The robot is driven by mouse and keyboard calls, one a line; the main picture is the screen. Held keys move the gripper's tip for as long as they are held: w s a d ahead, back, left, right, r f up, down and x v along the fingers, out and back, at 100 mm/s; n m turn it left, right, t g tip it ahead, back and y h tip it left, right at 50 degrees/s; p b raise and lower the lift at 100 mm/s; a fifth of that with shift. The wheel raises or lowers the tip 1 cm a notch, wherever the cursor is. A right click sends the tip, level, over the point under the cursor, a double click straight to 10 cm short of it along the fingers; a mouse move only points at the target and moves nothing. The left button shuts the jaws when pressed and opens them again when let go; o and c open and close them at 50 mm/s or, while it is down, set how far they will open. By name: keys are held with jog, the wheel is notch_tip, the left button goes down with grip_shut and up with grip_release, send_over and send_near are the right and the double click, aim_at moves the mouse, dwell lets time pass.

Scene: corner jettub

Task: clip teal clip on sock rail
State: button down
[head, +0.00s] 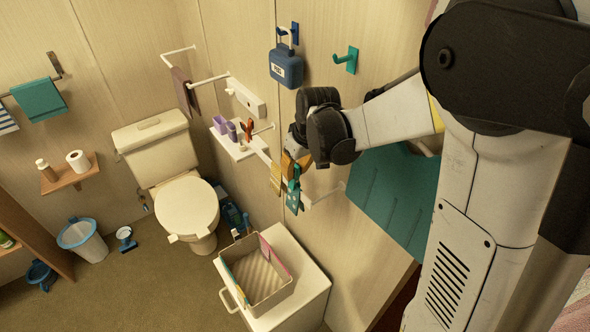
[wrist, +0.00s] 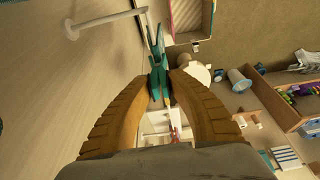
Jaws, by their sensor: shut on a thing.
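My gripper (head: 288,172) is shut on the teal clip (head: 294,197), close to the right wall. In the wrist view, the clip (wrist: 157,72) stands between the tips of my two brown fingers (wrist: 160,88), with its long part pointing away from me. In the wrist view this rail (wrist: 105,18) runs from a round wall mount towards the clip's far end. I cannot tell whether they touch. No sock is clearly visible.
An open bin (head: 272,297) on a white cabinet (head: 310,285) stands below my gripper. A white shelf (head: 240,150) with purple cups is on the wall behind it. A blue case (head: 286,66) and teal hook (head: 346,59) are above. The toilet (head: 187,205) is further left.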

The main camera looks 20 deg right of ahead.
jog(key=c, duration=1.2)
grip_release()
jog(key=shift+c, duration=0.2)
jog(key=v, duration=1.2)
jog(key=s+f+m+t+b, duration=0.1)
jog(key=s+f+t+b, duration=0.1)
jog(key=s+f+b, duration=0.6)
jog(key=s+a+f+m+t+h+b, duration=0.1)
jog(key=s+f+m+t+b, duration=0.1)
jog(key=s+f+b, duration=0.6)
notch_tip(320, 180, down, 6)
jog(key=b, duration=0.5)
jog(key=shift+s+r+m, duration=0.2)
jog(key=shift+s+m, duration=0.1)
jog(key=shift+s, duration=0.05)
